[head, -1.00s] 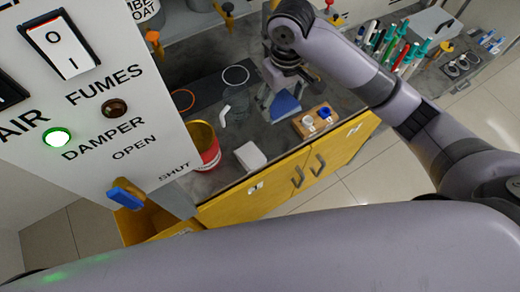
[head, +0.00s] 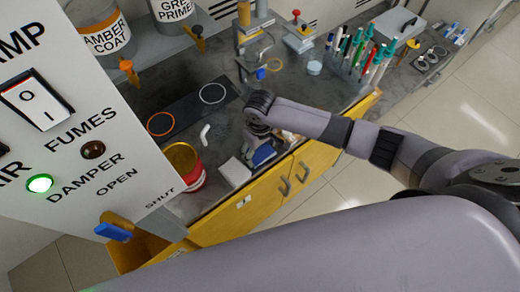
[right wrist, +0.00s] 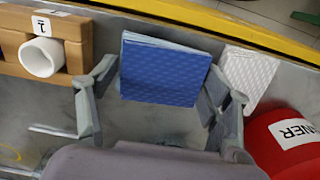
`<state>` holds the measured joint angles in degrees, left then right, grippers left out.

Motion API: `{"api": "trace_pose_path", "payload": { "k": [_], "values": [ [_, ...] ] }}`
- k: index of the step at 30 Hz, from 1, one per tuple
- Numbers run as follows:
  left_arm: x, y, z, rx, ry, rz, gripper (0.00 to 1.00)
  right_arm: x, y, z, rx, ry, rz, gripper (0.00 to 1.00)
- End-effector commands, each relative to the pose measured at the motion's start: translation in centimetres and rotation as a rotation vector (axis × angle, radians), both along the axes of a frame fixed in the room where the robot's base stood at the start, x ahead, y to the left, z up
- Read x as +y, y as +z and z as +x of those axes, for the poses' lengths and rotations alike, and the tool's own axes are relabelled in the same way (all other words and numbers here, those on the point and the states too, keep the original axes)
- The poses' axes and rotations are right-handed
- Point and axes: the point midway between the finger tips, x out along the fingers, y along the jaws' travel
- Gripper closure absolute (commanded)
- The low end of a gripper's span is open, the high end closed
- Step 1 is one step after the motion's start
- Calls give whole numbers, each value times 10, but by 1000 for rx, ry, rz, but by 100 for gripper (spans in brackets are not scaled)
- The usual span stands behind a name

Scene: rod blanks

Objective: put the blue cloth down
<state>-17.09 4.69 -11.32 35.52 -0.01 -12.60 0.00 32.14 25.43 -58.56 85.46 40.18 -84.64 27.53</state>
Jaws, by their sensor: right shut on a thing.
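The blue cloth (right wrist: 160,72) is a folded, quilted square between the two fingers of my right gripper (right wrist: 158,100) in the right wrist view. My right gripper is shut on it, with a finger at each side edge. In the head view the blue cloth (head: 264,154) shows below my right gripper (head: 258,146), near the bench's front edge. I cannot tell whether the cloth touches the bench. My left gripper is not in view.
A folded white cloth (right wrist: 250,75) lies just right of the blue one. A red thinner can (right wrist: 290,140) stands beyond it. A wooden block (right wrist: 85,42) with a white cup (right wrist: 42,57) is at left. The grey bench (right wrist: 155,125) shows bare nearby.

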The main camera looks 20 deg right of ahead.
Motion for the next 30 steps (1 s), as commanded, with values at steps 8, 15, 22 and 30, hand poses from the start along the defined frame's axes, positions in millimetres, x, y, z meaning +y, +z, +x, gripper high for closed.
{"api": "trace_pose_path", "payload": {
  "k": [8, 15, 22, 30],
  "values": [
    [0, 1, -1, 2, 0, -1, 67, 0, -11, 0, -1, 1, -1, 50],
    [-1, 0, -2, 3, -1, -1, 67, 0, -14, 0, -1, 1, 0, 26],
    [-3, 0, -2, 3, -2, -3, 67, 0, -14, 0, -1, 1, 0, 19],
    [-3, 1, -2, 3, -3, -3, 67, 0, -8, 1, -2, 1, 0, 19]
  ]
}}
